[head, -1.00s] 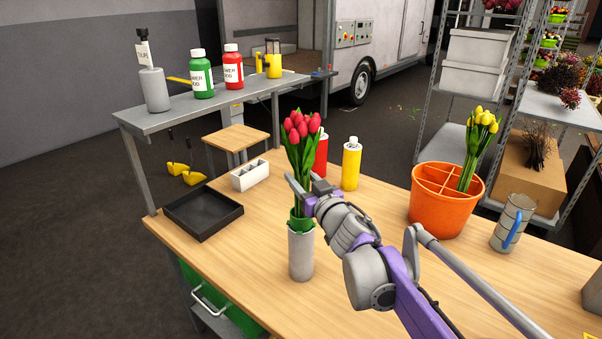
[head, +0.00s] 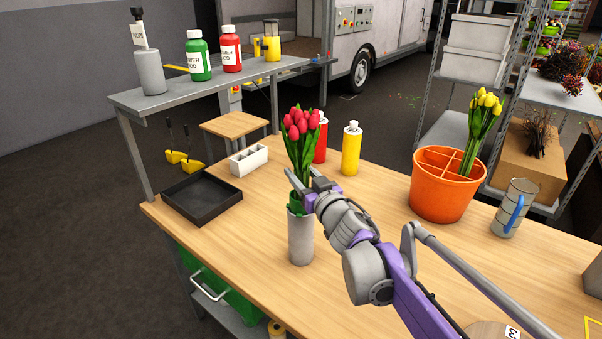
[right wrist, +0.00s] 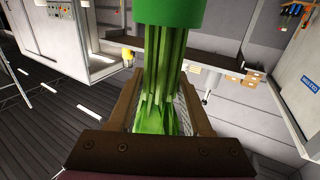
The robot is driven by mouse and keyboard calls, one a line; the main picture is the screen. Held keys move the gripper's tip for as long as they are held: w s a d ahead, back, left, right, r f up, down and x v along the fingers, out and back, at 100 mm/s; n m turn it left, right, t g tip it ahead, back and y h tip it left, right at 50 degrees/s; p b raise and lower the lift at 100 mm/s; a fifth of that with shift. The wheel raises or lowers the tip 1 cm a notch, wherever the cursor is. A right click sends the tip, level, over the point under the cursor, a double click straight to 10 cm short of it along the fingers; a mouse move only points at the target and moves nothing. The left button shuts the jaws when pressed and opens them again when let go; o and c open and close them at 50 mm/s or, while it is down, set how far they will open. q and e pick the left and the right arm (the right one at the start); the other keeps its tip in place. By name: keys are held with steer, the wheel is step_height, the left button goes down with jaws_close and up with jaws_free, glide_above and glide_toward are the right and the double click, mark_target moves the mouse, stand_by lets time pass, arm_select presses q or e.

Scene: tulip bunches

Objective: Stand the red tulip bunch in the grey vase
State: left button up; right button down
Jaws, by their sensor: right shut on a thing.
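The red tulip bunch (head: 301,127) is upright above the grey vase (head: 301,241), with its green lower end at the vase mouth. That lower end appears to be inside the rim, and the rest of it is hidden by the vase. My right gripper (head: 302,184) is shut on the stems, just above the vase. In the right wrist view the green stems (right wrist: 165,75) run between the two fingers, with a green band at the top. The vase stands upright on the table. My left gripper is not in view.
The wooden table (head: 260,215) also holds a black tray (head: 202,203), a white divided box (head: 248,161), red (head: 321,142) and yellow (head: 351,150) bottles behind the tulips, an orange bucket (head: 436,193) with yellow tulips, and a metal jug (head: 508,215).

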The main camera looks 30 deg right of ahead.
steer(key=shift+f, duration=0.6)
jaws_free()
stand_by(0.6)
steer(key=s, duration=1)
steer(key=shift+s+a+p, duration=0.4)
steer(key=shift+a, duration=0.05)
